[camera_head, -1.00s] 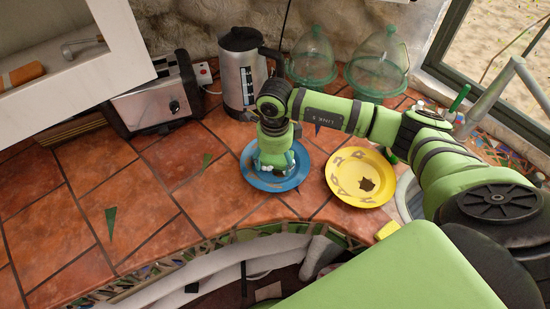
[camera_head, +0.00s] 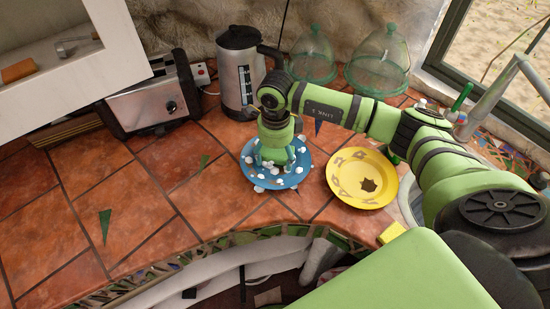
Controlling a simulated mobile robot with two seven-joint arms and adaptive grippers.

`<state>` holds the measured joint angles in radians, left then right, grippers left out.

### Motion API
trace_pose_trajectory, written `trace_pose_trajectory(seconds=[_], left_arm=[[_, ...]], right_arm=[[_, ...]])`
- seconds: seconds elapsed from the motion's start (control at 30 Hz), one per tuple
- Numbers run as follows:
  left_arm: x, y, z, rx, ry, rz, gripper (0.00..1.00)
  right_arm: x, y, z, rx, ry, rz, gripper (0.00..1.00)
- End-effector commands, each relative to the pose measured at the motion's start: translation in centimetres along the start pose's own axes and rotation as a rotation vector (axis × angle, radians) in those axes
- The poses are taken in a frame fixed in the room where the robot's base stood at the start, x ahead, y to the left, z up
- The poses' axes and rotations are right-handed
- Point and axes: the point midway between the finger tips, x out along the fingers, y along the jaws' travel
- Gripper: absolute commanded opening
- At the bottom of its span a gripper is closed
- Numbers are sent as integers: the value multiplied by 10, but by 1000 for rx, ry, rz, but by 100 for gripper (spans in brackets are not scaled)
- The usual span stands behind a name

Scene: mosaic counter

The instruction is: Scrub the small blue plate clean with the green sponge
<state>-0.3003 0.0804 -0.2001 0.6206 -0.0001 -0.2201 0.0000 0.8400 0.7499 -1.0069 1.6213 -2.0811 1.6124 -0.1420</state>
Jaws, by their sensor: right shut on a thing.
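The small blue plate (camera_head: 299,176) lies on the tiled counter, left of a yellow plate. White foam blobs are spread over it. My right gripper (camera_head: 275,162) points down over the middle of the blue plate, shut on the green sponge. The sponge is low between the fingers and mostly hidden, hard to tell from the green gripper. My left gripper is not in view.
The yellow plate (camera_head: 352,188), with brown stains, is close on the right. A yellow block (camera_head: 391,232) sits at the counter's front edge. A kettle (camera_head: 240,75), toaster (camera_head: 155,100) and glass domes (camera_head: 378,62) stand behind. The tiles to the left are mostly clear.

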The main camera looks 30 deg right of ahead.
Motion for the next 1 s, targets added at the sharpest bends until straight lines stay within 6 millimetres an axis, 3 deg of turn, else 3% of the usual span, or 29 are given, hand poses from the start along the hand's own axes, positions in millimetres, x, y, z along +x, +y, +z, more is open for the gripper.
trace_pose_trajectory(seconds=[0.17, 0.6, 1.0], left_arm=[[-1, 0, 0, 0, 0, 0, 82], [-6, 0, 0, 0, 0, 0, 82], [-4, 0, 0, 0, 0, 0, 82]], right_arm=[[0, 1, 0, 0, 0, 0, 49], [3, 33, -1, -1, 0, 1, 49], [6, 33, -2, 0, 3, 4, 50]])
